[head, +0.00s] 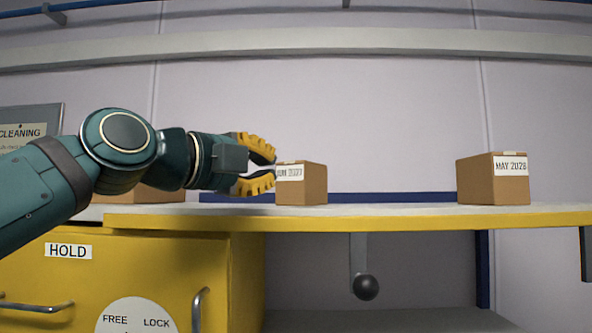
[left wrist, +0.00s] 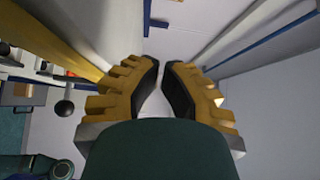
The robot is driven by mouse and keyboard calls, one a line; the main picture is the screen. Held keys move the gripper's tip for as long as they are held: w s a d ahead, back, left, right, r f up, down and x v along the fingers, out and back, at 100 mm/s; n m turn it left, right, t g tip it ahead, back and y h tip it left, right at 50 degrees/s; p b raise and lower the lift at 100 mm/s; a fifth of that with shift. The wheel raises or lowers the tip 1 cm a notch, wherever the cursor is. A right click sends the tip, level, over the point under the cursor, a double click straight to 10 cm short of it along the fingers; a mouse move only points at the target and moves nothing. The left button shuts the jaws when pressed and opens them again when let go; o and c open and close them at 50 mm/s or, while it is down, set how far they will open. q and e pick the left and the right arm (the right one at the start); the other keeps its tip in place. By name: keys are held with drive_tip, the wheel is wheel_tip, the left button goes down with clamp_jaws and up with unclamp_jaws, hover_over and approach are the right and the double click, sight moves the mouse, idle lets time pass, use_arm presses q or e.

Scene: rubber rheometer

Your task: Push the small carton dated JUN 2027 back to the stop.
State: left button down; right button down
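The small brown carton with the JUN 2027 label (head: 313,184) stands upright on the shelf (head: 400,211) in the middle of the head view. Its label is partly covered at the left by my left gripper. My left gripper (head: 274,168) is at the carton's left side, its yellow fingers parted with nothing between them. I cannot tell if a fingertip touches the carton. In the left wrist view the fingertips (left wrist: 161,66) show a narrow empty gap, and I cannot make out the carton there. A blue strip (head: 390,197) runs along the shelf's back. My right gripper is not in view.
A carton marked MAY 2028 (head: 492,184) stands at the right of the shelf. Another brown carton (head: 150,193) is partly hidden behind my left arm. A yellow HOLD cabinet (head: 150,270) and a black-knobbed lever (head: 366,287) are below. Shelf between the two dated cartons is clear.

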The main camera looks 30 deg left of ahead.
use_arm(q)
drive_tip(key=p, duration=0.3)
approach(303, 174)
drive_tip(key=w+d, duration=0.5)
drive_tip(key=shift+d, duration=0.2)
drive_tip(key=shift+w+a+f, duration=0.1)
drive_tip(key=shift+w+a, duration=0.65)
drive_tip(key=shift+w, duration=0.15)
drive_tip(key=shift+w+a, duration=0.35)
drive_tip(key=shift+w, duration=0.1)
